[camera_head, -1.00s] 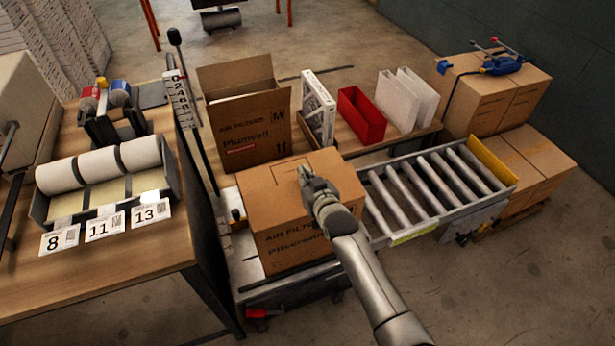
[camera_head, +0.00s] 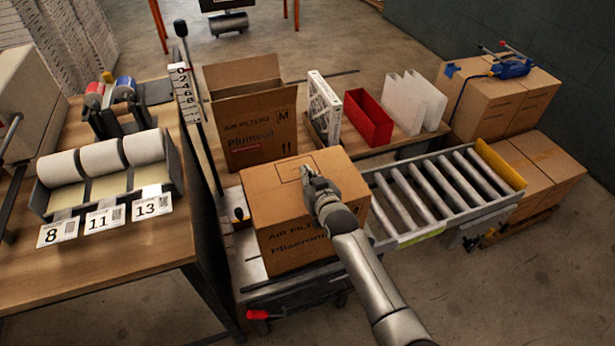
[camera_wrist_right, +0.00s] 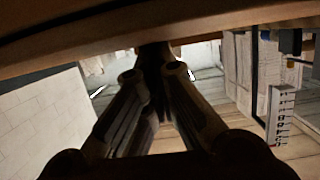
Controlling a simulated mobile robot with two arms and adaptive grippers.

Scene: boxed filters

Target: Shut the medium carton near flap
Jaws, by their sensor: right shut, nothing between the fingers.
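A brown carton (camera_head: 285,237) printed "AIR FILTERS" stands on the cart, its top (camera_head: 275,185) lying flat and looking closed. My right gripper (camera_head: 308,174) is shut and empty, its fingertips at the middle of that top; whether they touch is not clear. My forearm hides part of the carton's front and right side. Behind it stands an open carton (camera_head: 262,128) marked "Plumveil" and "M", its far flap raised. In the right wrist view the closed fingers (camera_wrist_right: 155,60) reach toward a brown cardboard edge (camera_wrist_right: 120,27). My left gripper is out of view.
A roller conveyor (camera_head: 430,195) adjoins the cart on the right. A red bin (camera_head: 368,118), a white-framed filter (camera_head: 324,105) and white panels (camera_head: 412,100) stand behind. An upright scale post (camera_head: 186,90) rises by the left bench (camera_head: 120,262).

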